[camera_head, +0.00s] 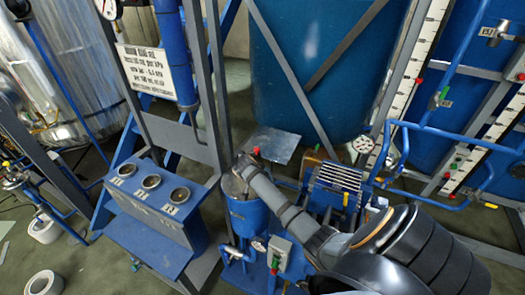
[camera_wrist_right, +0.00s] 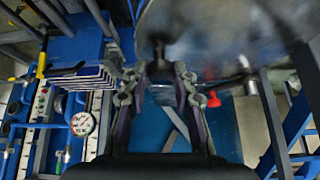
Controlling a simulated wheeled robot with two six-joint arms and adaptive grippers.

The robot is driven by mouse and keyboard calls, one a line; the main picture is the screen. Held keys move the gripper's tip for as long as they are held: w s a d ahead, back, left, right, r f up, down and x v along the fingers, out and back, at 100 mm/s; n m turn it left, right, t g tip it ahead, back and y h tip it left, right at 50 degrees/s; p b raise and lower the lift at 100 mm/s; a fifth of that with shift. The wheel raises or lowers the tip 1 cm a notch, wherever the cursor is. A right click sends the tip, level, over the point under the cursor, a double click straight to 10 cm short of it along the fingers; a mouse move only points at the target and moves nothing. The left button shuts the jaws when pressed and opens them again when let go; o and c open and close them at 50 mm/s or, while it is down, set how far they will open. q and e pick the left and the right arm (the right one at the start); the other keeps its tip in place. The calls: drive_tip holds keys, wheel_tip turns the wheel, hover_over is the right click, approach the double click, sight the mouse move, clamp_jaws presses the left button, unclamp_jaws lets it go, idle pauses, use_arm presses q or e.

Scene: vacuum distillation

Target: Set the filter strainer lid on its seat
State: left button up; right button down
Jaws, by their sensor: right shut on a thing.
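The filter strainer is a blue cylinder (camera_head: 248,217) at the middle of the head view, with a grey round top (camera_head: 234,186). My right arm reaches in from the lower right, and its gripper (camera_head: 243,166) is over that top, partly hidden by the arm. In the right wrist view the fingers (camera_wrist_right: 163,88) are closed in around a dark knob-like stem (camera_wrist_right: 159,50). The stem joins a large blurred grey disc, the lid (camera_wrist_right: 205,35). I cannot tell whether the lid touches the strainer's rim all round. My left gripper is not in view.
A blue panel with several round gauges (camera_head: 150,182) stands left of the strainer. Blue pipes and a grey valve box (camera_head: 279,252) are close at its lower right. A ribbed metal block (camera_head: 338,180) stands to the right. A large blue tank (camera_head: 310,80) is behind.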

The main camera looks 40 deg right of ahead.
drive_tip(key=shift+w+r+p, duration=0.15)
drive_tip(key=shift+r+p, duration=0.15)
drive_tip(key=shift+p, duration=0.15)
idle(0.8)
drive_tip(key=shift+f, duration=0.6)
idle(0.6)
drive_tip(key=c, duration=1)
unclamp_jaws()
drive_tip(key=v, duration=1.2)
drive_tip(key=shift+a, duration=0.1)
